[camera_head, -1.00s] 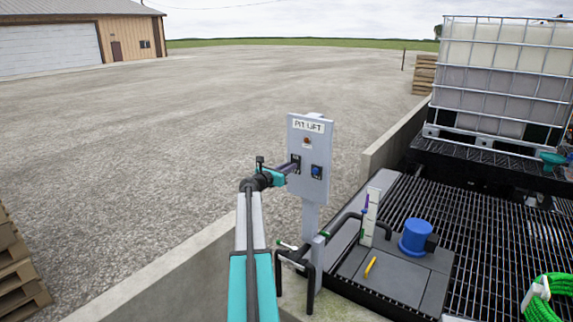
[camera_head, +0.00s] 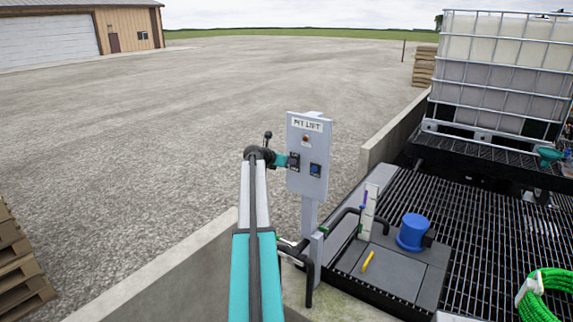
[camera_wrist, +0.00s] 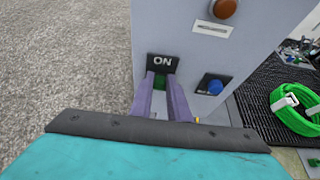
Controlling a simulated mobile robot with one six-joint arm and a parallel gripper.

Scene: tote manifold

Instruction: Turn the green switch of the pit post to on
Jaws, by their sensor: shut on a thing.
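The pit post (camera_head: 306,180) is a grey panel on a pole, labelled PIT LIFT. On its left side is a black switch plate (camera_head: 294,157), which reads ON in the wrist view (camera_wrist: 163,63). The green switch (camera_wrist: 160,82) shows just below that word, between the purple fingertips of my gripper (camera_wrist: 161,86). My gripper is shut on the switch; the fingers hide part of it. In the head view my gripper (camera_head: 287,160) reaches the panel from the left, and the switch itself cannot be made out there.
A blue button (camera_head: 315,169) and an orange-brown lamp (camera_wrist: 223,8) sit on the same panel. A low concrete wall (camera_head: 185,270) runs beside the post. A blue cap (camera_head: 412,232), yellow marker (camera_head: 368,261) and green hose (camera_head: 546,295) lie right. Open gravel is left.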

